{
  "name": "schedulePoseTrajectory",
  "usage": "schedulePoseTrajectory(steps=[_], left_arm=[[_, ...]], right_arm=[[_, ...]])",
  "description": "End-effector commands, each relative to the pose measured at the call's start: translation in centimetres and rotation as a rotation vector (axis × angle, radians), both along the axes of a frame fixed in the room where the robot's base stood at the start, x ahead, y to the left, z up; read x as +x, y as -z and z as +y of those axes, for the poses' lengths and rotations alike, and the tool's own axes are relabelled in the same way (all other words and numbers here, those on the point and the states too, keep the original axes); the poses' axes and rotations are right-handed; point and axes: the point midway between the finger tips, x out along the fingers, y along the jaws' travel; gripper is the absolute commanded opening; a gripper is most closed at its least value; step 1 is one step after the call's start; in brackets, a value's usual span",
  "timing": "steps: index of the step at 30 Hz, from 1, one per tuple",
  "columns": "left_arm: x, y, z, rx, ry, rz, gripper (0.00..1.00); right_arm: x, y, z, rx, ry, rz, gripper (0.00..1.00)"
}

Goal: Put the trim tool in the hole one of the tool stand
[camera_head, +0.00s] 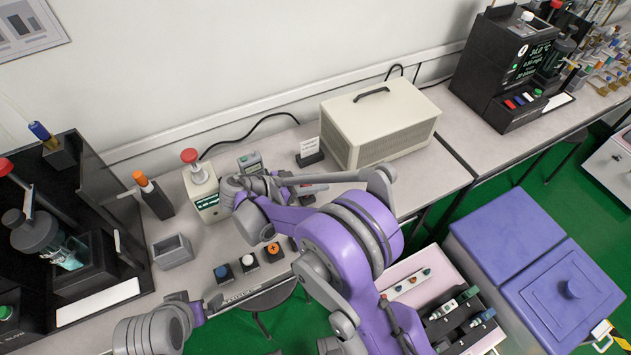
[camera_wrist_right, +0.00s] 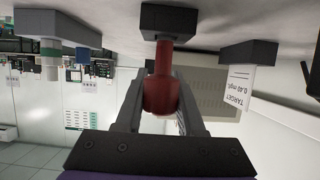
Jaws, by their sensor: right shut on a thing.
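In the right wrist view, my right gripper (camera_wrist_right: 160,108) is shut on a red-handled tool (camera_wrist_right: 160,80), which I take for the trim tool. Its narrower end meets a dark block (camera_wrist_right: 168,20), perhaps the tool stand; I cannot tell how deep it sits. In the head view the right gripper (camera_head: 296,188) is by the bench top, mostly hidden by my own arm, which also hides the tool. My left arm comes in at the lower left, its gripper (camera_head: 215,304) near the bench's front edge; its jaws are unclear.
A target card (camera_head: 309,148) and beige box (camera_head: 380,120) stand behind the gripper. A meter with a red knob (camera_head: 203,195), an orange-topped tool in a dark holder (camera_head: 156,200) and a grey open box (camera_head: 172,251) are left. Blue, white and orange button blocks (camera_head: 248,263) sit in front.

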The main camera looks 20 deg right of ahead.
Motion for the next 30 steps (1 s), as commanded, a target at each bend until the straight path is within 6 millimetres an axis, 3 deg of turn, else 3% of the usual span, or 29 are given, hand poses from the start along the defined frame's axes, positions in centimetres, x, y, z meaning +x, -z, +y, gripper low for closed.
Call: schedulePoseTrajectory(steps=[3, 4, 9, 19, 30], left_arm=[[0.0, 0.3, 0.0, 0.000, 0.000, 0.001, 1.00], [0.0, 0.3, 0.0, 0.000, 0.000, 0.001, 1.00], [0.0, 0.2, 0.0, 0.000, 0.000, 0.001, 1.00], [0.0, -0.2, 0.0, 0.000, 0.000, -0.001, 1.00], [0.0, -0.1, 0.0, 0.000, 0.000, 0.000, 1.00]], right_arm=[[0.0, 0.4, 0.0, 0.000, 0.000, 0.000, 0.00], [0.0, 0.3, 0.0, 0.000, 0.000, 0.000, 0.41], [0.0, 0.3, 0.0, 0.000, 0.000, 0.000, 0.68], [0.0, -0.2, 0.0, 0.000, 0.000, 0.000, 0.68], [-1.0, -2.3, 5.4, 0.001, -0.003, 0.000, 0.68]])
